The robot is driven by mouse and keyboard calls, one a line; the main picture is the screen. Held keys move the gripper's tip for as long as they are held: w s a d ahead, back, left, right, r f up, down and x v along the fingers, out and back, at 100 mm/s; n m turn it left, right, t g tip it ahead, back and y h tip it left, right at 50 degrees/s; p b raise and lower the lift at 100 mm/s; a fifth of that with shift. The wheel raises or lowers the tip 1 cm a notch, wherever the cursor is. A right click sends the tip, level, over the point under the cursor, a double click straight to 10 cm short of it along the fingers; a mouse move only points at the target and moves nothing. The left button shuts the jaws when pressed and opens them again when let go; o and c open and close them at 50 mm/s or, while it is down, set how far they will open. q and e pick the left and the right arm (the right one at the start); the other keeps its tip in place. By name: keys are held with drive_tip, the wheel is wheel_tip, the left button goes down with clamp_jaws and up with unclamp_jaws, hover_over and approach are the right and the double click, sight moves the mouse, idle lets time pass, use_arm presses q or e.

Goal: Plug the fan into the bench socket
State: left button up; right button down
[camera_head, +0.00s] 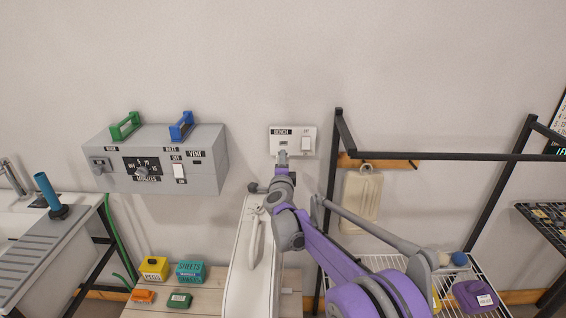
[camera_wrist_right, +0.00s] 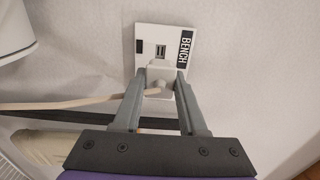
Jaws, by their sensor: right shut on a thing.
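The bench socket (camera_head: 292,132) is a white wall plate with a "BENCH" label and a switch marked OFF. It shows close up in the right wrist view (camera_wrist_right: 148,38), with its dark slot uncovered. My right gripper (camera_head: 282,158) is just in front of the plate's lower edge. In the wrist view its fingers are shut on a pale plug (camera_wrist_right: 158,76), which overlaps the plate's near part. I cannot tell whether the plug touches the plate. A beige cord (camera_wrist_right: 70,103) runs left from it. I cannot clearly identify the fan. My left gripper is not in view.
A grey control box (camera_head: 205,150) with green and blue handles is on the wall at left. A tall white thing with a handle (camera_head: 235,285) stands below the socket. A black rack frame (camera_head: 440,156) is at right. A low wooden surface (camera_head: 205,300) holds small boxes.

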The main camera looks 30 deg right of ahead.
drive_tip(key=p+x, duration=0.1)
drive_tip(key=x, duration=0.4)
drive_tip(key=shift+w+d, duration=0.15)
drive_tip(key=shift+w, duration=0.2)
idle(0.3)
idle(1.6)
drive_tip(key=shift+x, duration=1.4)
drive_tip(key=shift+c, duration=1.9)
unclamp_jaws()
